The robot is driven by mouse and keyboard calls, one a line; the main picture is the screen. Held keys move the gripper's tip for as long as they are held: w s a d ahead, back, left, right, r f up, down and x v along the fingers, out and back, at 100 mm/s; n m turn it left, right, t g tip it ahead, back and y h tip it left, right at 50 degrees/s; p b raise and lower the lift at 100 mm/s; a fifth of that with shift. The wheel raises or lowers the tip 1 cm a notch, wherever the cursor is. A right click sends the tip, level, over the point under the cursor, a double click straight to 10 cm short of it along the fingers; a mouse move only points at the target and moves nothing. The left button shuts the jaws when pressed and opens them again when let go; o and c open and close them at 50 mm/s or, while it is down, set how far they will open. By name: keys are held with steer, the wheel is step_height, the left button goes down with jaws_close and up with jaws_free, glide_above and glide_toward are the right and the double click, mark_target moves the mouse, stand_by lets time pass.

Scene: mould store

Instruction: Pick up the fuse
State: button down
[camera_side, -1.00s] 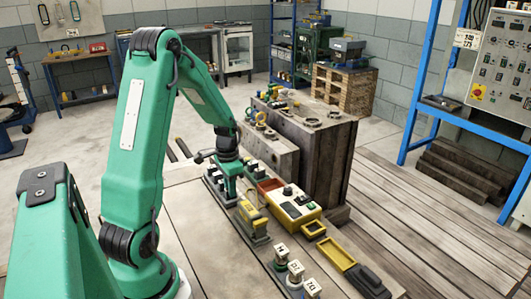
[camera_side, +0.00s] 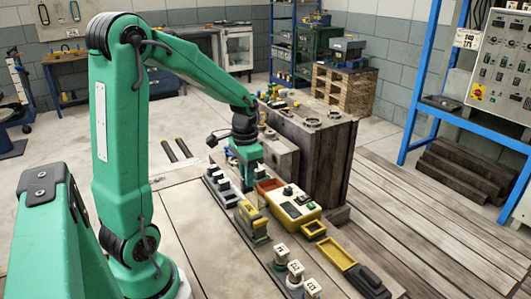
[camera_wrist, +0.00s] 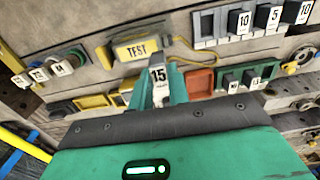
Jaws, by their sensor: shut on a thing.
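My gripper (camera_side: 248,186) is above the bench, between the fuse bank and the red tray in the side view. In the wrist view its green fingers (camera_wrist: 160,94) are shut on a fuse with a white top marked 15 (camera_wrist: 158,75). The side view barely shows the held fuse, and its lower end is hidden. A grey bank (camera_side: 222,193) of white-topped fuses stands left of the gripper. It also shows in the wrist view, with fuses marked 10 and 5 (camera_wrist: 264,18).
A yellow TEST unit (camera_side: 251,218), a yellow control box (camera_side: 293,207) and a red tray (camera_side: 266,184) are close by. Several white-topped fuses (camera_side: 281,251) stand toward the front.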

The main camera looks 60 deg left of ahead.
steer(key=shift+w+d+r, duration=0.1)
steer(key=shift+d+r, duration=0.25)
steer(key=shift+d, duration=0.2)
steer(key=shift+w+d+r, duration=0.1)
steer(key=shift+d+r, duration=0.25)
steer(key=shift+d, duration=0.2)
steer(key=shift+a, duration=0.1)
steer(key=w+a+f, duration=0.3)
steer(key=w+a, duration=0.6)
steer(key=w, duration=0.3)
steer(key=shift+w+a, duration=0.15)
steer(key=shift+a, duration=0.1)
steer(key=shift+f, duration=0.2)
steer(key=shift+f, duration=3.7)
